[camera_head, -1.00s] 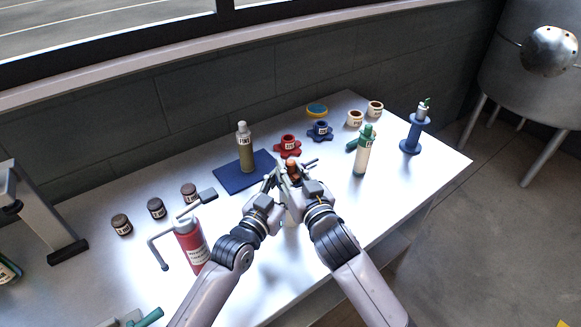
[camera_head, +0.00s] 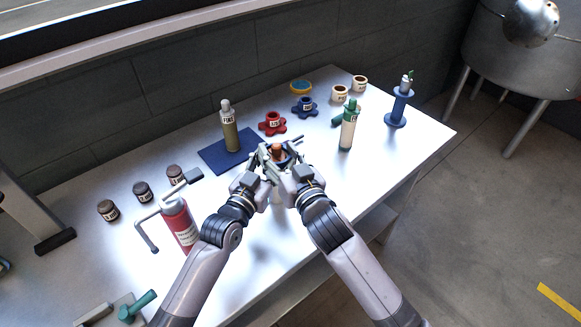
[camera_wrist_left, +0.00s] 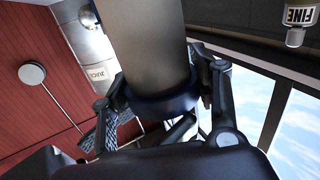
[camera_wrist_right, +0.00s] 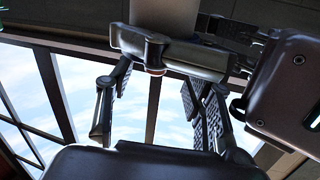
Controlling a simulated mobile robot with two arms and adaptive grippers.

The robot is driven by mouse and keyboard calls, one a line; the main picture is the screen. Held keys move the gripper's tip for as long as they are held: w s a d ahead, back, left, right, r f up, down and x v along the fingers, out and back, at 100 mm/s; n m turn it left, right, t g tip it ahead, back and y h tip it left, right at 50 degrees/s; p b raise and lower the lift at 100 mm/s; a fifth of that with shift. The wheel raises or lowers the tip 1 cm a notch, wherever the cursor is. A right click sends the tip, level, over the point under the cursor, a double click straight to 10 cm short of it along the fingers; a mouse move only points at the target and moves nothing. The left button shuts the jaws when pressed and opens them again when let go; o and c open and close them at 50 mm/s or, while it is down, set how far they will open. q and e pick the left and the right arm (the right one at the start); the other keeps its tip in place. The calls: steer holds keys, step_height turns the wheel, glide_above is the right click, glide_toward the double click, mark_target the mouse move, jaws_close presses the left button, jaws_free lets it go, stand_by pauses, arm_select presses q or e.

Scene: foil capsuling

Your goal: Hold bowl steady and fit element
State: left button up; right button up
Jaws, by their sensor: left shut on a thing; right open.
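My left gripper (camera_head: 262,160) is shut on a grey-brown cylinder (camera_wrist_left: 150,45) with a dark blue collar (camera_wrist_left: 165,105), seen close up in the left wrist view. My right gripper (camera_head: 291,160) is open, close beside the left one over the middle of the bench. In the right wrist view its fingers (camera_wrist_right: 155,110) are spread, with clear space between them; a pale cylinder (camera_wrist_right: 165,14) and part of the left gripper show above. A small copper-coloured top (camera_head: 278,148) shows between both grippers. The fingers hide most of what is there. I cannot make out a bowl.
On the bench (camera_head: 300,255), a FINE bottle (camera_head: 230,130) stands on a blue mat (camera_head: 212,158). Red (camera_head: 272,122) and blue (camera_head: 305,107) star-shaped holders lie behind. A green-topped bottle (camera_head: 348,130) stands right, a red bottle (camera_head: 180,225) left. The front bench surface has free room.

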steer(key=v, duration=1)
steer(key=shift+r, duration=0.25)
arm_select(q)
steer(key=o, duration=1.5)
